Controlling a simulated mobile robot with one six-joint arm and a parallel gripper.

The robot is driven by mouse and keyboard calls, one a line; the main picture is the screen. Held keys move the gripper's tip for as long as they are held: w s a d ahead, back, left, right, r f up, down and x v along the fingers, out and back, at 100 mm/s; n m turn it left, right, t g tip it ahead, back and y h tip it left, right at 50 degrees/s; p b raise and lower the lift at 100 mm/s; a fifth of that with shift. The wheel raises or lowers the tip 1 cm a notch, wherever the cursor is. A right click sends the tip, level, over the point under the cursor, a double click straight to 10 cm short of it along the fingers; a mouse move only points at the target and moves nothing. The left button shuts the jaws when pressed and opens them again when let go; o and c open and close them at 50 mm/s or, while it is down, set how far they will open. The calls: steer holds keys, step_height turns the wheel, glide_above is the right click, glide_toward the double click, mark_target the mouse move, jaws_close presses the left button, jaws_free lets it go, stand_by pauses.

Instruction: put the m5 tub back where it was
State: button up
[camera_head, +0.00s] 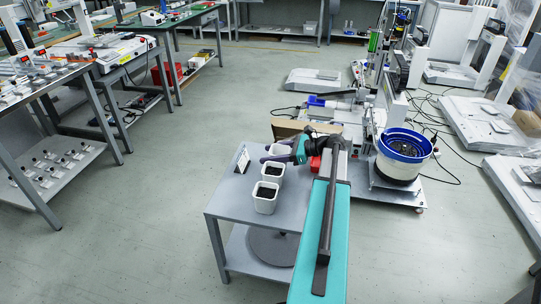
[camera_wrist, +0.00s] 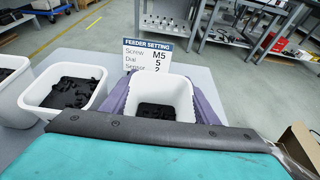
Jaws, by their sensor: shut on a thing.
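A white square tub with dark screws (camera_wrist: 158,108) is between the purple fingers of my gripper (camera_wrist: 162,92) in the wrist view. The fingers press on its left and right sides. In the head view my gripper (camera_head: 278,157) is at the far end of the row of tubs on the small grey table (camera_head: 222,198), and the held tub (camera_head: 281,148) is partly hidden by it. The held tub looks upright; I cannot tell whether its base touches the table. A sign (camera_wrist: 157,54) reading "Feeder setting, Screw M5, Dial 5" stands behind the tub. No label shows on the tub.
Two other white tubs (camera_head: 265,198) (camera_head: 271,172) stand in line in front of the held one; one (camera_wrist: 62,92) is close on its left in the wrist view. A blue-rimmed bowl feeder (camera_head: 403,157) is to the right. A cardboard box (camera_wrist: 299,146) is at the wrist view's right.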

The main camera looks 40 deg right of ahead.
steer(key=o, duration=1.2)
steer(key=shift+f, duration=0.1)
steer(key=shift+c, duration=0.2)
steer(key=shift+s+d+r, duration=0.1)
steer(key=shift+s+r, duration=0.1)
steer(key=shift+r, duration=0.05)
steer(key=p+v, duration=0.3)
steer(key=v, duration=0.8)
steer(key=shift+s, duration=0.25)
steer(key=shift+s+d, duration=0.1)
